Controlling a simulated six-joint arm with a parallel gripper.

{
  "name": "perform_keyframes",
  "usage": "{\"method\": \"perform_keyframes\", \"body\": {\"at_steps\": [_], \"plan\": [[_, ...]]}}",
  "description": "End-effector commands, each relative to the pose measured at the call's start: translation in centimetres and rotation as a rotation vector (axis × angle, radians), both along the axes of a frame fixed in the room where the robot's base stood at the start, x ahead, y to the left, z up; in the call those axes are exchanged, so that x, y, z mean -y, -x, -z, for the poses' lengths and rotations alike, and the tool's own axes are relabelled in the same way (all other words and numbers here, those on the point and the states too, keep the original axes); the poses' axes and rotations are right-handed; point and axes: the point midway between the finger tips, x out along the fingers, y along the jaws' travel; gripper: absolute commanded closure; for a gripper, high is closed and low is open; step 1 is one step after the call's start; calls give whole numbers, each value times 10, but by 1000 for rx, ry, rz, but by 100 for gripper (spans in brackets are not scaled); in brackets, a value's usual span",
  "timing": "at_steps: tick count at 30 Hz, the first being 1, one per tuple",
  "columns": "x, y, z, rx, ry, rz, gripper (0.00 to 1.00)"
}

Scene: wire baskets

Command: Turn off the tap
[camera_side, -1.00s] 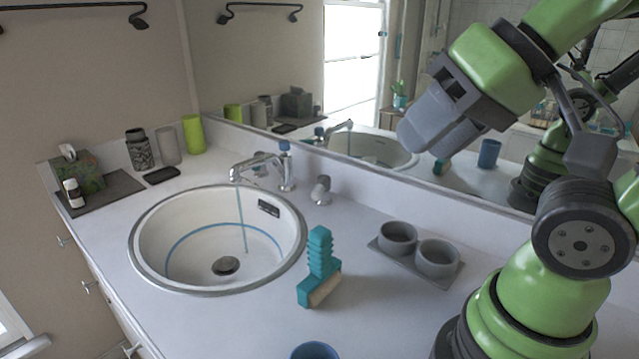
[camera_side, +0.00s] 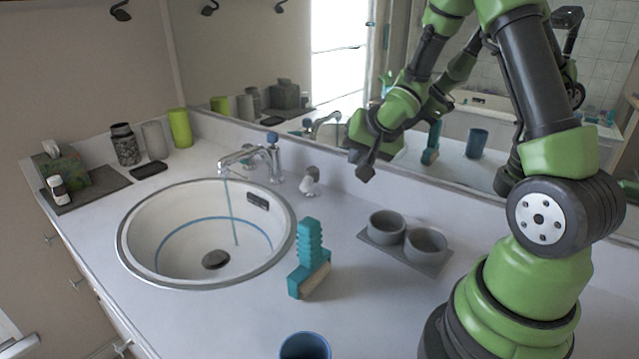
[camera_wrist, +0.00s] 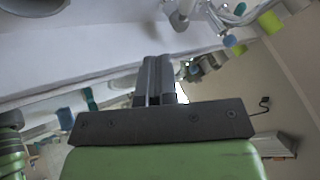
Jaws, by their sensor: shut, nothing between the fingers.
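The chrome tap (camera_side: 262,157) stands at the back right rim of the round white sink (camera_side: 128,250). Its top has a blue cap (camera_side: 272,138). A thin stream of water (camera_side: 231,215) falls from the spout into the sink. My gripper (camera_side: 364,174) is above the back of the counter, right of the tap and apart from it. In the wrist view my gripper's fingers (camera_wrist: 155,79) are closed together and empty. The tap's blue cap (camera_wrist: 230,41) shows at the upper right there, beyond the fingertips.
A short chrome fitting (camera_side: 310,181) stands between the tap and my gripper. Two grey cups (camera_side: 425,245) sit on a tray below my gripper. A teal brush (camera_side: 309,262) stands right of the sink. The mirror (camera_side: 270,60) runs along the back.

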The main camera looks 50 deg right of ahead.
Motion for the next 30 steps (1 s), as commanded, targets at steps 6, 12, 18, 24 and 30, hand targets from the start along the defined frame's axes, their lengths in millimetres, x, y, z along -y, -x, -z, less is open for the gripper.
{"method": "perform_keyframes", "body": {"at_steps": [6,12,18,24,30], "plan": [[7,-3,25,11,-60,18,100],[9,-15,43,11,-62,17,100],[15,-38,75,10,-61,16,100],[21,-60,105,12,-59,16,100],[9,-87,103,14,-58,14,100]]}}
